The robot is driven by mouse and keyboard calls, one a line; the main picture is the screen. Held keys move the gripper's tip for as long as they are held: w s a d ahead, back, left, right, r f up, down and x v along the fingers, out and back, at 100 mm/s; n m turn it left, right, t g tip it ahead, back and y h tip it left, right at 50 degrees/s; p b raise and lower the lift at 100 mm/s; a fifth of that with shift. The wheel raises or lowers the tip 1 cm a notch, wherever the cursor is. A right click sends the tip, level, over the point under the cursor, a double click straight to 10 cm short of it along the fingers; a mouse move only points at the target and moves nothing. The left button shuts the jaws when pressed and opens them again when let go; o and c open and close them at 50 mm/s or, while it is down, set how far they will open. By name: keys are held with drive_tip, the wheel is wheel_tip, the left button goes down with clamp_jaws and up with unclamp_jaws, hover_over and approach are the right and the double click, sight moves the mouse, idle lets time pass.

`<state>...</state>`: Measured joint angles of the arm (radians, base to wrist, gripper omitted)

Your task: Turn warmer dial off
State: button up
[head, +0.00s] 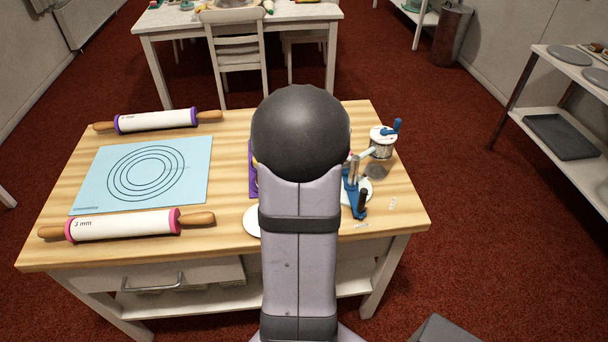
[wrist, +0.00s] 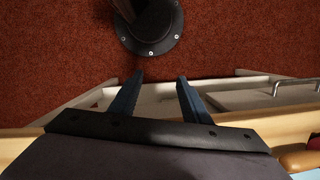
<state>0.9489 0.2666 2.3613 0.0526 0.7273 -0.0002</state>
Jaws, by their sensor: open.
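I cannot make out a warmer or its dial in either view. My arm covers the middle of the wooden worktable (head: 235,215) in the head view and may hide things there. My gripper (wrist: 160,76) shows in the wrist view, with two dark blue fingers apart and nothing between them. It is over the table's front side, with an open shelf or drawer space (wrist: 155,108) below the fingers. In the head view my gripper is hidden behind my arm.
On the table lie a blue mat (head: 90,190), a purple-ringed rolling pin (head: 160,120) and a pink-ringed rolling pin (head: 125,225). A blue-handled jar (head: 381,150) and a blue stand (head: 352,197) are right of my arm. A drawer handle (head: 152,285) sticks out in front.

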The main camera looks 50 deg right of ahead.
drive_tip(key=s+d+r+m+t+p, duration=0.1)
drive_tip(key=d+r+m+p, duration=0.4)
drive_tip(key=d+r+p, duration=0.35)
drive_tip(key=w+d+r+m+t+y+b, duration=0.1)
drive_tip(key=w+d+r+m+t, duration=0.2)
drive_tip(key=m, duration=0.7)
drive_tip(key=shift+w+d+r+m, duration=0.3)
drive_tip(key=shift+w+d+r, duration=0.85)
drive_tip(key=shift+w, duration=1)
drive_tip(key=shift+d+f, duration=0.1)
drive_tip(key=shift+f, duration=0.15)
drive_tip(key=shift+p+x, duration=0.75)
drive_tip(key=shift+x, duration=2.85)
drive_tip(key=c, duration=1)
